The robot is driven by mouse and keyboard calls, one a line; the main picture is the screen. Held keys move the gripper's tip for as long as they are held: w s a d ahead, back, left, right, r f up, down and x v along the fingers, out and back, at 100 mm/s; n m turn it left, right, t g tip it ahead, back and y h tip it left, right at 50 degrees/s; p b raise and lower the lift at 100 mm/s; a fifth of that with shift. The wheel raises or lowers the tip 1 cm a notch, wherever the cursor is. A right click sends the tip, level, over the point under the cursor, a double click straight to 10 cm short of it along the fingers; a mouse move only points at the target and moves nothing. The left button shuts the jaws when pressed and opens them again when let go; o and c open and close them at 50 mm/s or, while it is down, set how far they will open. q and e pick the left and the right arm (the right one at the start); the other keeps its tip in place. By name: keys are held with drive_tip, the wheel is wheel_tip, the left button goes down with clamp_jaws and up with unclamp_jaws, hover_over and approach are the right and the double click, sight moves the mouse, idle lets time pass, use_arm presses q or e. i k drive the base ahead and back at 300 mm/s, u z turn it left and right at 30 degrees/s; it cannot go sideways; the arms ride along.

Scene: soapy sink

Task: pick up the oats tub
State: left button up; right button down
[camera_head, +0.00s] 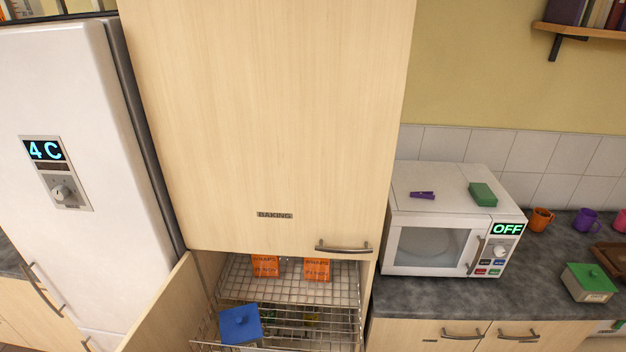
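No tub with a readable oats label shows. A container with a blue lid (240,323) sits low in the cupboard, at the front left of a wire rack; its sides are mostly hidden and I cannot tell what it holds. A pale container with a green lid (588,282) stands on the counter at the right, its label too small to read. Neither of my grippers is in view.
The cupboard's lower door (160,312) stands open; the upper door marked BAKING (265,120) is shut. Two orange boxes (265,267) stand on the wire rack (285,290). A microwave (437,205) and cups (541,219) stand on the counter. A white fridge (85,120) is left.

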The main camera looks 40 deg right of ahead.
sight(578, 295)
drive_tip(key=z, duration=3.45)
drive_tip(key=i, duration=1.1)
drive_tip(key=u, duration=0.65)
drive_tip(key=i, duration=1)
drive_tip(key=u, duration=0.6)
